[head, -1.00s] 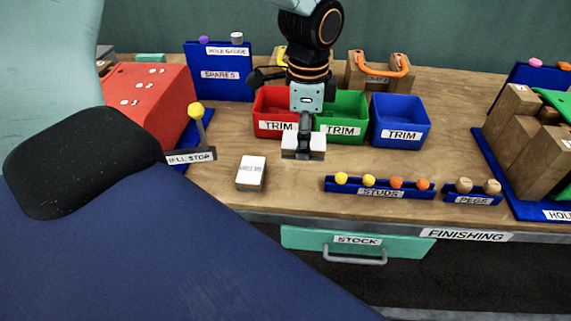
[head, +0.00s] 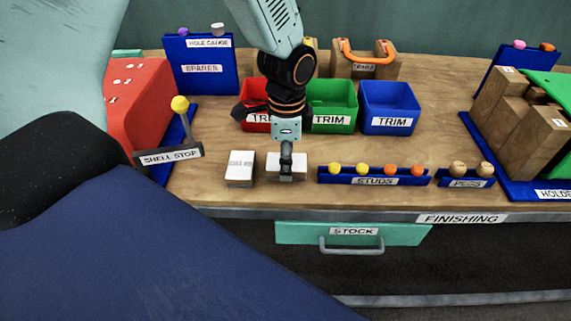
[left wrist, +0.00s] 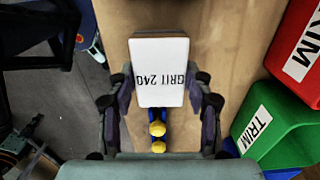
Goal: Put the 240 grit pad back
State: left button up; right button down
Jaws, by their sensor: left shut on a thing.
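The 240 grit pad (left wrist: 160,72) is a white-topped block, its "GRIT 240" label upside down in the left wrist view. In the head view this pad (head: 274,168) is beneath my left gripper (head: 286,164), just right of a second pale pad (head: 240,169) on the bench. The second pad's label is too small to read. My left gripper (left wrist: 160,100) is shut on the 240 pad, a finger at each side. A narrow gap separates the two pads; I cannot tell whether the held pad touches the bench. My right gripper is not in view.
The blue stud rack (head: 372,180) is close right of the held pad, with the pegs rack (head: 464,183) beyond. Red (head: 254,112), green (head: 331,118) and blue (head: 391,121) TRIM bins stand behind. The shell stop lever (head: 187,125) is at left. The bench's front edge is near.

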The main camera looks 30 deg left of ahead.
pick_arm(q)
jog(key=shift+s+d+f, duration=0.1)
jog(key=shift+d+f, duration=0.1)
jog(key=shift+f, duration=0.45)
jog(key=shift+a, duration=0.1)
jog(key=shift+a+f, duration=0.1)
jog(key=shift+f, duration=0.05)
jog(key=o, duration=0.8)
jog(key=shift+c, duration=0.2)
jog(key=o, duration=0.4)
jog(key=shift+c, duration=0.2)
